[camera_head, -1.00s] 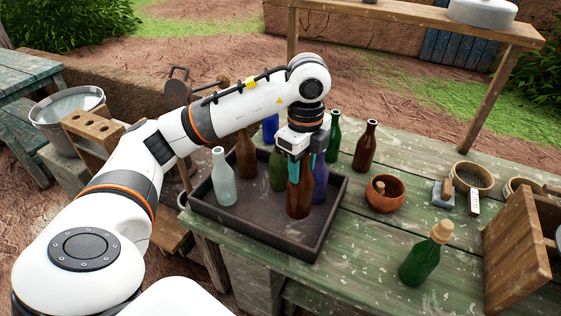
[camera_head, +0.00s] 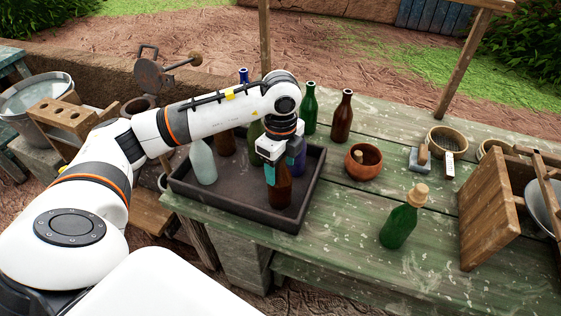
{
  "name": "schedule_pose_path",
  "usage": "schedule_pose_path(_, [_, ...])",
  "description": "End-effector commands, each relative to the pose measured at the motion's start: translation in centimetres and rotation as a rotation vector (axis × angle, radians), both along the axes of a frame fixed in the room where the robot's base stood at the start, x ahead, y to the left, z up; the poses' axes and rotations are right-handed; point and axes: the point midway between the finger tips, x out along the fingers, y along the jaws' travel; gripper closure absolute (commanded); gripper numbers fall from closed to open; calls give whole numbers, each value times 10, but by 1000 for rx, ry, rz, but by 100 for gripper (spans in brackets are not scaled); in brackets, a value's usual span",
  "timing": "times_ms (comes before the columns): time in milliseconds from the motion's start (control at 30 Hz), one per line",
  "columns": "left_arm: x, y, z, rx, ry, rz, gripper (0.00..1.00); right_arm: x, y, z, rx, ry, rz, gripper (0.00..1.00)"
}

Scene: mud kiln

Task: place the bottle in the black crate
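My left gripper (camera_head: 277,170) points down and is shut on the neck of a brown bottle (camera_head: 280,190). The bottle is upright over the front right part of the black crate (camera_head: 233,211), its lower end below the rim line. I cannot tell whether its base touches the floor. The crate also holds a clear pale bottle (camera_head: 203,162), a brown bottle (camera_head: 226,144), an olive green one (camera_head: 255,133) and a blue one (camera_head: 299,162), partly hidden by my gripper. My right gripper is out of view.
A dark green bottle (camera_head: 310,112) and a brown bottle (camera_head: 342,117) stand behind the crate. A clay pot (camera_head: 363,162), a corked green bottle (camera_head: 399,226) and a wooden rack (camera_head: 488,214) are to the right. The tabletop between crate and corked bottle is clear.

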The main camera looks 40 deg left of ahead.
Motion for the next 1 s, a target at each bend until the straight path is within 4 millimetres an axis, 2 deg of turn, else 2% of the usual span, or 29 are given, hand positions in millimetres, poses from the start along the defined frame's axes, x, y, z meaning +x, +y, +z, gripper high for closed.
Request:
schedule_pose_path(300, [2, 1, 6, 1, -9, 1, 36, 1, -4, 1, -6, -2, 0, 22])
schedule_pose_path(433, [2, 1, 18, 0, -12, 0, 36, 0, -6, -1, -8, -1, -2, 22])
schedule_pose_path(567, [3, 0, 42, 0, -17, -1, 36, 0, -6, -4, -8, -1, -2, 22])
schedule_pose_path(800, [3, 1, 98, 2, -16, 1, 36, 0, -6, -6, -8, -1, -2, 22])
schedule_pose_path(1000, [3, 2, 121, 2, -13, 1, 36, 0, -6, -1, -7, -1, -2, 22])
